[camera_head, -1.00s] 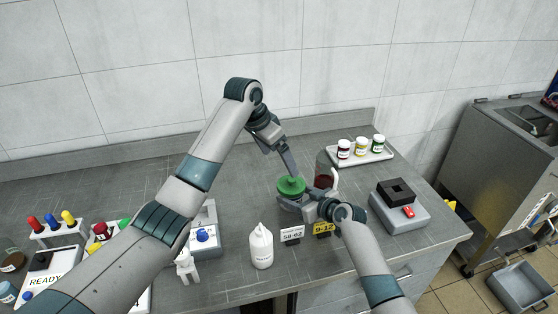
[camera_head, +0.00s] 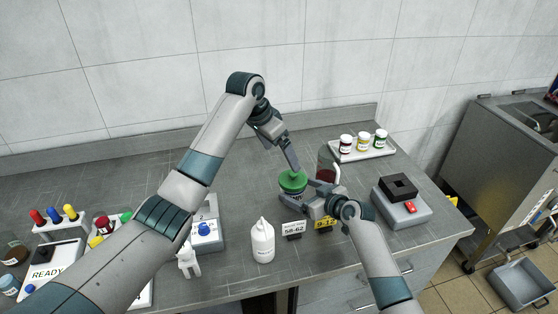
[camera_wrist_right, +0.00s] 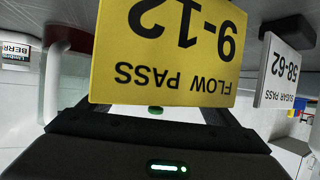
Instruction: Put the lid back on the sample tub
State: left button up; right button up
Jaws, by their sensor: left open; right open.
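The sample tub (camera_head: 298,194) stands on the bench in the middle of the head view, mostly hidden behind my right gripper. The green lid (camera_head: 292,181) sits on top of it and looks about level; I cannot tell whether it is fully seated. My left gripper (camera_head: 293,169) is open, its fingertips pointing down at the lid's top; I cannot tell whether they touch it. My right gripper (camera_head: 307,194) is open, low beside the tub on its front right side. In the right wrist view, a small green patch (camera_wrist_right: 155,110) shows behind the yellow sign.
A yellow "9-12" sign (camera_head: 325,223) and a white "58-62" sign (camera_head: 292,229) stand just in front. A white bottle (camera_head: 262,242) is front left. A dark red vessel (camera_head: 326,174) stands right behind. A tray of jars (camera_head: 363,153) and a grey device (camera_head: 402,206) are right.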

jog(key=b+v, duration=0.3)
jog(key=v, duration=1.2)
jog(key=shift+d, duration=0.15)
jog(key=shift+s, duration=0.1)
